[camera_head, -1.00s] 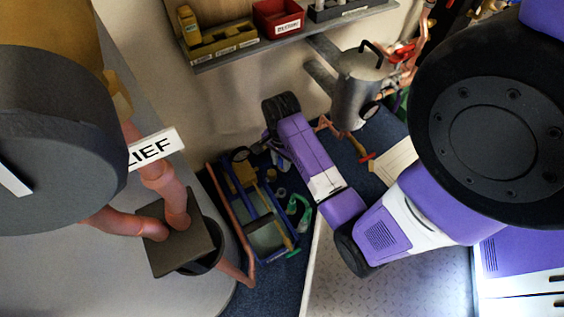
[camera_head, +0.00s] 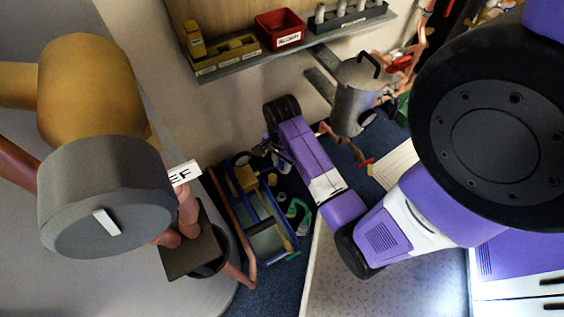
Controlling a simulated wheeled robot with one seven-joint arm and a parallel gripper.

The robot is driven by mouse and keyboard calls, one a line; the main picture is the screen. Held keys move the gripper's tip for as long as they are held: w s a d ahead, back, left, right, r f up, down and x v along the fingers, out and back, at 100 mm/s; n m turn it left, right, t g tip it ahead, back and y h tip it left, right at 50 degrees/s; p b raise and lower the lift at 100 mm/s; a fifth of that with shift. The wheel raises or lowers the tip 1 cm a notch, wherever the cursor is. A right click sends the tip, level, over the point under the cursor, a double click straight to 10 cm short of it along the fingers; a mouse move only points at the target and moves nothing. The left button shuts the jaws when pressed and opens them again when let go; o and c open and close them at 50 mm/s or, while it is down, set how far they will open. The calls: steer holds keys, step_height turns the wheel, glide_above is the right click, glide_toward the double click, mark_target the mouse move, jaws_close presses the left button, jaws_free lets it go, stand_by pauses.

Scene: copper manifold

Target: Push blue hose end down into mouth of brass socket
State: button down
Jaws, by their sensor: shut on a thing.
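My purple and white arm reaches from the right to a black wrist joint (camera_head: 282,108) in the middle of the view. My gripper (camera_head: 265,149) is a small dark shape below and left of that joint, mostly hidden by my own arm. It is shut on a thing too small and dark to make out. I cannot pick out the blue hose end or the mouth of the brass socket. How the two stand to each other is hidden.
A large grey-capped brown cylinder (camera_head: 105,195) with copper pipes fills the left foreground. A blue-framed cart (camera_head: 258,212) stands below my gripper. A grey tank (camera_head: 352,98) stands right of my wrist. A shelf (camera_head: 240,69) with a red bin (camera_head: 280,32) is at the back.

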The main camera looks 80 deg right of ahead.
steer(key=shift+r+p, duration=1.15)
steer(key=shift+p, duration=0.05)
steer(key=shift+f, duration=0.15)
